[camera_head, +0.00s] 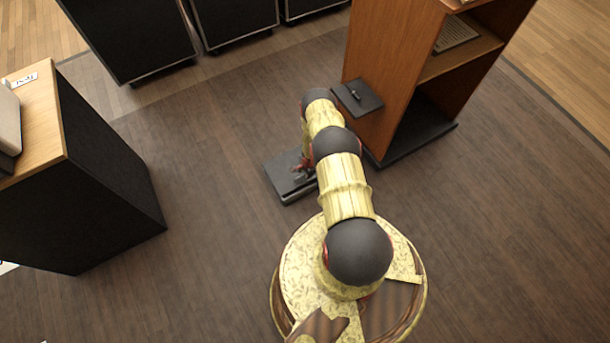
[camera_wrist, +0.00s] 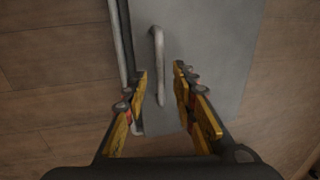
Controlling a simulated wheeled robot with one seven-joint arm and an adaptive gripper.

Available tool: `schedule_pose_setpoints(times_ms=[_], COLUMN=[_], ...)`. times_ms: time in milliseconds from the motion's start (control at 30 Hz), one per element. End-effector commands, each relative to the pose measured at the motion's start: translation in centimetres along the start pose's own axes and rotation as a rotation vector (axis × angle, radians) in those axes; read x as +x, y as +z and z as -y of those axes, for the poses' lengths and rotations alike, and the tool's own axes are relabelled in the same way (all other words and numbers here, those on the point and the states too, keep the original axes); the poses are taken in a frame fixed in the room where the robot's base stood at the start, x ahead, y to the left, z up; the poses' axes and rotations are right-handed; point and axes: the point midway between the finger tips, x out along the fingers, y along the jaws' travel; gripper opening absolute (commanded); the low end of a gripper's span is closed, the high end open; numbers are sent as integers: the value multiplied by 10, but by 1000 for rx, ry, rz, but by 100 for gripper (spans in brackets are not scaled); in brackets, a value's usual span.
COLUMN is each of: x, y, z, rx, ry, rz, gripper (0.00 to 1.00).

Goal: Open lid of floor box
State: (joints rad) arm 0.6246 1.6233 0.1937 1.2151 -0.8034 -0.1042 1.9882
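The floor box (camera_head: 286,181) is a low dark grey box on the wooden floor, partly hidden by my arm in the head view. In the wrist view its flat grey lid (camera_wrist: 215,50) lies below my gripper and looks shut. A metal bar handle (camera_wrist: 158,65) stands on the lid. My gripper (camera_wrist: 161,75) is open, with its fingertips on either side of the handle's near part. A gap shows between the handle and each finger; I cannot tell whether either touches the lid. In the head view my gripper (camera_head: 302,165) is over the box.
A wooden lectern-like cabinet (camera_head: 385,75) with a dark base and a small side shelf (camera_head: 357,97) stands right beside the floor box. A black cabinet with a wooden top (camera_head: 105,170) is at the left. Dark cases (camera_head: 130,35) line the back. Floor left of the box is clear.

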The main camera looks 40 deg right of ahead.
Motion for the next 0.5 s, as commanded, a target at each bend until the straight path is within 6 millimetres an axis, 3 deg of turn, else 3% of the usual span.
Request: schedule_pose_setpoints(times_ms=[367,500], x=[7,7], y=[0,0], z=[1,0], rx=[-1,-1], ry=[0,0], rz=[-1,0], gripper=[27,20])
